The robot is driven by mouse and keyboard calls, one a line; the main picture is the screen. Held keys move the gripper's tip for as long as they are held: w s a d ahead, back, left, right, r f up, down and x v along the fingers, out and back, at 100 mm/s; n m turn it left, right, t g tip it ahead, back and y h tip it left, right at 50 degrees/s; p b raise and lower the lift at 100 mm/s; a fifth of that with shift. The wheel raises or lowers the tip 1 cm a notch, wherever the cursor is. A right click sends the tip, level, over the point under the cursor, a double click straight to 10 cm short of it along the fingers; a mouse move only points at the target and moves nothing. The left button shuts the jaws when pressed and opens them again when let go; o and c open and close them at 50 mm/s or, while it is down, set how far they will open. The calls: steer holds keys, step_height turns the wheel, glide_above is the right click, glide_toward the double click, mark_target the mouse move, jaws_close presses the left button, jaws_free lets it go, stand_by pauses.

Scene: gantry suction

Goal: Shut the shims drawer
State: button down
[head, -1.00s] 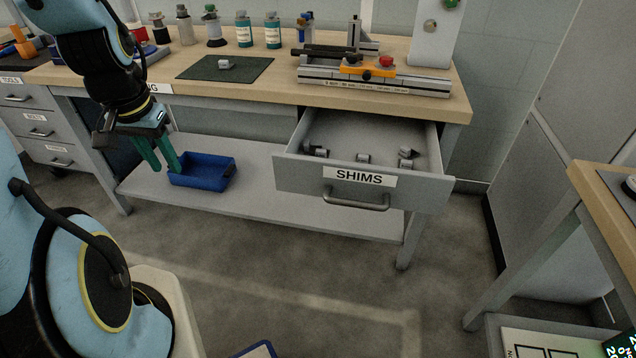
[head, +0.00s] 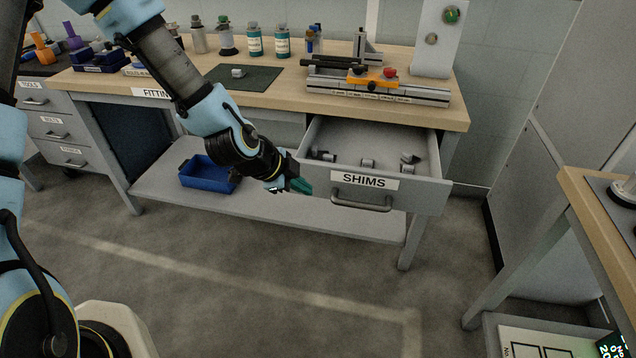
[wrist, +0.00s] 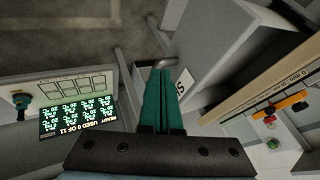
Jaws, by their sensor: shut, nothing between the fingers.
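The shims drawer (head: 420,192) is pulled out from under the workbench, with several small metal parts lying inside. Its front bears a SHIMS label (head: 364,180) and a bar handle (head: 361,203). My gripper (head: 302,186) is at the left end of the drawer front, its green fingers shut and empty, pointing right. In the wrist view the closed fingers (wrist: 166,98) point toward the handle (wrist: 163,64), with the label (wrist: 184,83) just right of them. I cannot tell whether the fingers touch the drawer front.
The workbench top (head: 290,96) carries a vise-like fixture (head: 380,90), a dark mat (head: 262,80) and bottles. A blue bin (head: 207,174) sits on the lower shelf. Another bench (head: 592,200) stands at the right. The floor before the drawer is clear.

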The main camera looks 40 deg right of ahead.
steer(key=d+f+p, duration=0.1)
steer(key=d, duration=0.1)
steer(key=w+d+f+p, duration=0.1)
steer(key=d+f, duration=0.1)
steer(key=d+f+p, duration=0.1)
steer(key=d, duration=0.1)
steer(key=shift+w+f, duration=0.3)
steer(key=shift+f, duration=0.05)
steer(key=shift+w+d+f, duration=0.15)
steer(key=shift+w+d, duration=0.2)
steer(key=shift+d, duration=0.15)
steer(key=b, duration=1.1)
glide_above(335, 154)
steer(key=s+a, duration=0.1)
steer(key=a, duration=0.1)
steer(key=shift+s+d+f, duration=0.1)
steer(key=shift+d+f, duration=0.05)
steer(key=shift+d, duration=0.1)
steer(key=shift+w+d+r+b, duration=0.25)
steer(key=shift+w+d, duration=0.25)
steer(key=shift+d, duration=0.25)
steer(key=shift+f, duration=0.1)
